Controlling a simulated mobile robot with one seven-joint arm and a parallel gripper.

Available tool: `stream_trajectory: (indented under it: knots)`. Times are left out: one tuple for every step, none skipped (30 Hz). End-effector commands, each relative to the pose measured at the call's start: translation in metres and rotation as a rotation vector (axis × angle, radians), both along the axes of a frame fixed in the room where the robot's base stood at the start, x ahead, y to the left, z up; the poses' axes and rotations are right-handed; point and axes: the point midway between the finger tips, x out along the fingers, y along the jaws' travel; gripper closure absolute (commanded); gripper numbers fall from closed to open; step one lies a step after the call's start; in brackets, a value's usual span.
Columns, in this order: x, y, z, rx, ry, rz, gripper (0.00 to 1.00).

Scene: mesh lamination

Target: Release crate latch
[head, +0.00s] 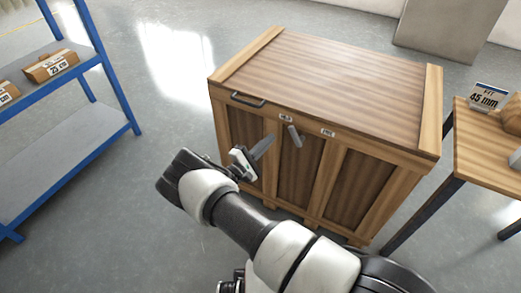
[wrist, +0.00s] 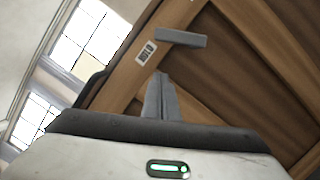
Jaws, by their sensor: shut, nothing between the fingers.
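The wooden crate (head: 340,70) stands on the floor with its lid down. A small grey latch lever (head: 294,135) sits tilted on the upper front, close to a white label (head: 286,118). In the wrist view the latch (wrist: 182,38) is a grey bar beside a printed label (wrist: 147,52). My gripper (head: 268,143) is in front of the crate, left of and slightly below the latch. In the wrist view its fingers (wrist: 160,78) are together and empty, pointing toward the crate front, with a visible gap to the latch.
A dark handle (head: 247,100) is on the crate's upper left front, and a second label (head: 328,133) is to the right. A blue shelf (head: 100,60) with boxes stands left. A wooden table (head: 485,150) stands close to the right. Floor between shelf and crate is clear.

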Motion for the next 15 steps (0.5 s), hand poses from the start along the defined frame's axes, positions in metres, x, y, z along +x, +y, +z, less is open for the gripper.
stream_trajectory:
  knots:
    - [0.008,-0.009,0.000,0.001,-0.001,-0.004,1.00]
    - [0.013,-0.013,0.001,0.001,-0.001,-0.003,1.00]
    - [0.019,-0.018,0.002,0.001,-0.001,-0.003,1.00]
    - [0.023,-0.022,0.003,0.000,-0.001,-0.004,1.00]
    - [0.021,-0.025,0.008,-0.002,0.000,-0.002,1.00]
    - [0.016,-0.030,0.012,-0.003,0.003,-0.002,1.00]
    - [0.014,-0.033,0.014,-0.003,0.003,-0.002,1.00]
    - [0.012,-0.036,0.016,-0.002,0.002,-0.002,1.00]
    - [0.010,-0.040,0.018,-0.001,0.002,-0.002,1.00]
    - [0.009,-0.042,0.019,-0.001,0.002,-0.002,1.00]
    - [0.008,-0.044,0.020,-0.002,0.003,-0.001,1.00]
    - [0.006,-0.046,0.021,0.000,0.001,-0.001,1.00]
    - [0.005,-0.047,0.022,0.000,0.001,-0.001,1.00]
    - [0.005,-0.048,0.023,0.000,0.001,-0.001,1.00]
    - [0.004,-0.049,0.023,0.000,0.001,-0.002,1.00]
